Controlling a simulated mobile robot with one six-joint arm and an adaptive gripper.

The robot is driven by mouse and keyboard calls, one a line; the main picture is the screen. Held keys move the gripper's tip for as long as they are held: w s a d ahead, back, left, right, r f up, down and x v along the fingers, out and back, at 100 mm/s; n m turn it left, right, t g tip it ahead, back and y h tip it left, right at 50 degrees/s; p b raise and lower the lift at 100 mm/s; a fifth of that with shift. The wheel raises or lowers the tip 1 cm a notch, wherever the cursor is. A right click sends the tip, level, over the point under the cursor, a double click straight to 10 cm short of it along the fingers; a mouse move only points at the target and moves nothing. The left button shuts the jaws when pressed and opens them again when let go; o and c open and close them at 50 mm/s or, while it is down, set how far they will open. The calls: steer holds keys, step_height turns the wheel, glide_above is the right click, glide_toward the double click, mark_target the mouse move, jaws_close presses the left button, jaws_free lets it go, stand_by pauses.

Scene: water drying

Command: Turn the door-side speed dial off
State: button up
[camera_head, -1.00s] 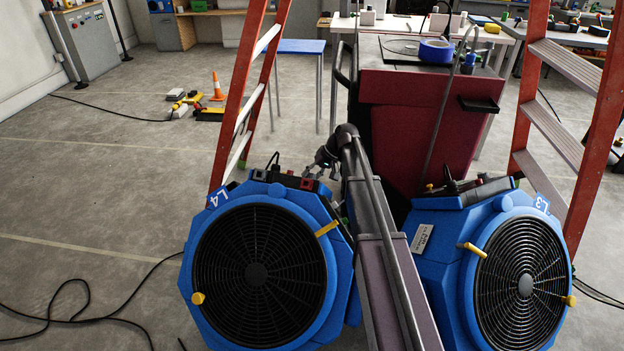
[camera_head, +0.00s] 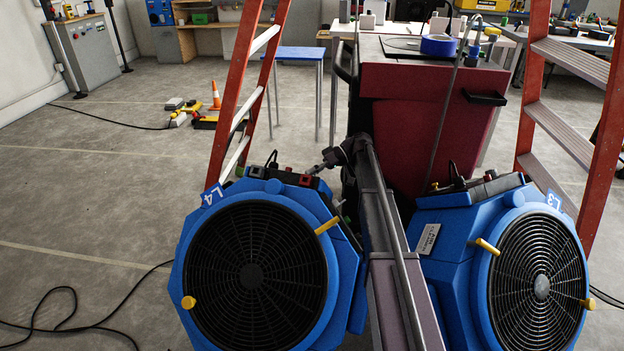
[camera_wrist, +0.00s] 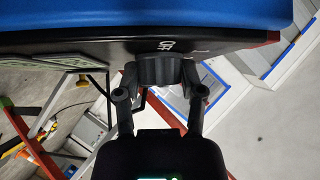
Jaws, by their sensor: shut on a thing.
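A blue fan marked L4 (camera_head: 188,258) stands at the front left, with a black control panel on its top edge. A second blue fan marked L3 (camera_head: 450,262) stands to the right. My gripper (camera_head: 316,169) reaches the panel's right end on L4 and is small and partly hidden in the head view. In the wrist view my gripper (camera_wrist: 160,88) is shut on a dark ribbed dial (camera_wrist: 158,70), one finger on each side. The dial's pointer setting does not show.
A dark red cart (camera_head: 415,125) stands behind my arm. Orange ladders flank it at left (camera_head: 238,110) and right (camera_head: 607,130). A black cable (camera_head: 65,325) lies on the floor at left. Open floor (camera_head: 100,190) lies to the left.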

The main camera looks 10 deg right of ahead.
steer(key=shift+n+g+y+b, duration=0.3)
steer(key=shift+n+g+b, duration=0.1)
steer(key=shift+n, duration=0.2)
steer(key=o, duration=1.2)
steer(key=shift+c, duration=0.2)
steer(key=shift+r+p, duration=0.1)
steer(key=shift+p, duration=0.25)
